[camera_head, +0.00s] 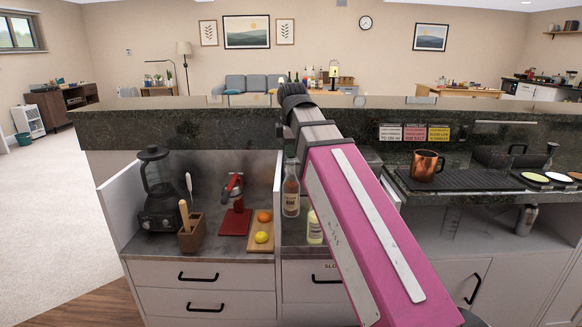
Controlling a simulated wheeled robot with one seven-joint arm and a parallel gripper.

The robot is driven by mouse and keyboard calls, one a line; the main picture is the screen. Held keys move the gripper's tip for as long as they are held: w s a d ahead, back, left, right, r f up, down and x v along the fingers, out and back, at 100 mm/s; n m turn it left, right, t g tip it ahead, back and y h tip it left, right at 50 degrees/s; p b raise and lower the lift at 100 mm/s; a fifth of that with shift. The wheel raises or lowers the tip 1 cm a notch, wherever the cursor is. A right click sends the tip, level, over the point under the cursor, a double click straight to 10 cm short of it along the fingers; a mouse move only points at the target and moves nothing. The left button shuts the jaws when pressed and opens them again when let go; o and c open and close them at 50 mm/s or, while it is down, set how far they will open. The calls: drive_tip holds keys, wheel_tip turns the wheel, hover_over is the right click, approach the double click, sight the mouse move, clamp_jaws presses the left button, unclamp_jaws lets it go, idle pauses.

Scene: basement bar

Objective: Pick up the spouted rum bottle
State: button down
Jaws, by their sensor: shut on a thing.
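The rum bottle (291,193) is clear glass with a pale label and stands upright in the middle of the picture, left of my pink arm. My gripper (291,168) points down from the dark wrist and is shut on the bottle's upper part. The fingers are small and dark here, and the bottle's spout is hidden by them and the wrist. I cannot tell whether the bottle's base touches the counter.
A bottle with a yellowish label (314,228) stands close right of the rum bottle, partly behind my arm. A cutting board (262,246) with fruit, a red press (235,215), a utensil holder (192,234) and a blender (158,195) stand left.

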drive_tip(key=w+v, duration=0.3)
drive_tip(key=v, duration=1.2)
drive_tip(key=shift+r, duration=0.7)
drive_tip(key=shift+w+a, duration=0.1)
